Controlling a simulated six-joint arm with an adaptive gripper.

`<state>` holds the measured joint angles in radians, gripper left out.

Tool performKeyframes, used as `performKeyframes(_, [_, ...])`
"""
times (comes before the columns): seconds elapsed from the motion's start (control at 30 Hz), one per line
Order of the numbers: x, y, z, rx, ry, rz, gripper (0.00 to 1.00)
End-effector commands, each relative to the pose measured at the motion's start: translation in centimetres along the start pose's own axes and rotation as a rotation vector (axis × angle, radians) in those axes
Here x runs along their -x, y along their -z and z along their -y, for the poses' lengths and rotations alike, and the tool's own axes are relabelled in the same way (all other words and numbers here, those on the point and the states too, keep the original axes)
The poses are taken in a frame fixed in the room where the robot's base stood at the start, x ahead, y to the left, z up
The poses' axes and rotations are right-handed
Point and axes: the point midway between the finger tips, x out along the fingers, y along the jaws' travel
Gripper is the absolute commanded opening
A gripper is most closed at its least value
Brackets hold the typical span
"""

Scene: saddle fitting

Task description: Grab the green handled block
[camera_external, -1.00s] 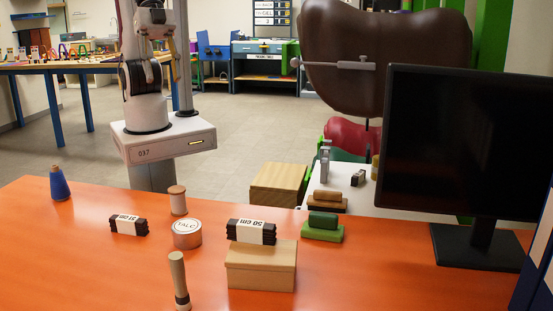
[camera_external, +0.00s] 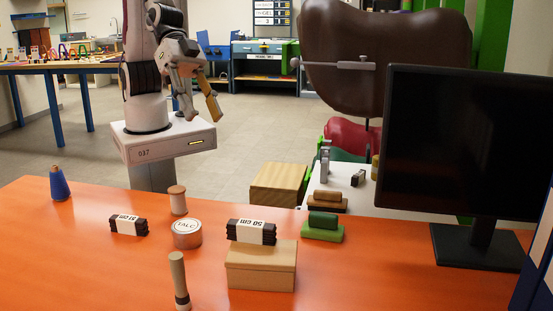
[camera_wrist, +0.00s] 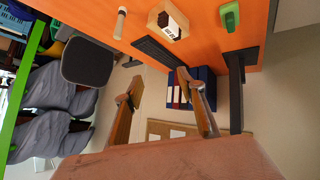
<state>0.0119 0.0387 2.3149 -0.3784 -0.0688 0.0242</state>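The green handled block (camera_external: 322,233) sits on the orange table near its far edge, right of the middle in the external view. It has a flat light green base and a rounded darker green handle on top. In the wrist view it shows near the top right (camera_wrist: 230,17). My gripper (camera_external: 204,116) is in the air over the back left, beyond the far table edge and well apart from the block. Its two tan fingers are spread with nothing between them; they also show in the wrist view (camera_wrist: 155,86).
A cardboard box (camera_external: 261,268) carrying a 50 cm bundle (camera_external: 251,232) stands left of the block. The monitor (camera_external: 455,140) stands to its right. A brown handled block (camera_external: 327,199) lies on the white surface behind. A tin (camera_external: 187,238), spool (camera_external: 177,200) and blue cone (camera_external: 60,185) stand farther left.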

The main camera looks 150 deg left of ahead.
Motion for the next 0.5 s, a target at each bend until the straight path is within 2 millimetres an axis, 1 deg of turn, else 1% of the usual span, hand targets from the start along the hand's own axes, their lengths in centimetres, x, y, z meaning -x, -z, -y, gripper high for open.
performKeyframes(0.03, [-1.1,0.0,0.3,0.010,0.010,-0.008,0.39])
performKeyframes(0.1, [-2.5,0.4,0.7,0.026,0.024,-0.029,0.39])
performKeyframes(0.27, [-5.4,0.8,1.9,0.058,0.062,-0.074,0.39])
performKeyframes(0.5, [-9.6,1.0,4.2,0.097,0.130,-0.146,0.39])
